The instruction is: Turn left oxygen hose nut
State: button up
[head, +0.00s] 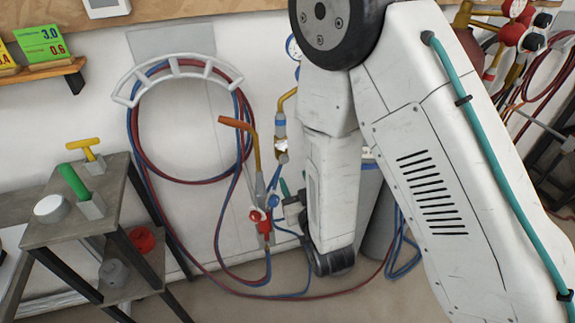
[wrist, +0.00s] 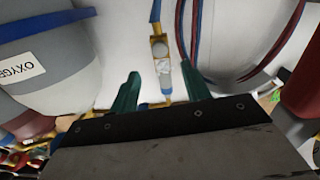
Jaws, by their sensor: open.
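In the wrist view, a brass nut (wrist: 158,38) sits at the end of a blue hose (wrist: 155,11), joined to a silver fitting (wrist: 162,68) with a blue band below it. The brass nut lies beyond the fingertips in the picture, and no contact shows. In the head view my gripper (head: 285,188) is partly hidden by my arm. I cannot tell which nut is the left oxygen one.
A second torch (head: 252,150) with red and blue valves hangs just left. Coiled red and blue hoses hang on a white rack (head: 177,70). A grey oxygen cylinder (wrist: 55,65) stands close by. A stepped bench (head: 60,232) is at the left.

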aim_at(285, 160)
jog(key=x, duration=0.7)
jog(key=shift+w+a, duration=0.1)
jog(key=shift+w, duration=0.25)
jog(key=c, duration=1)
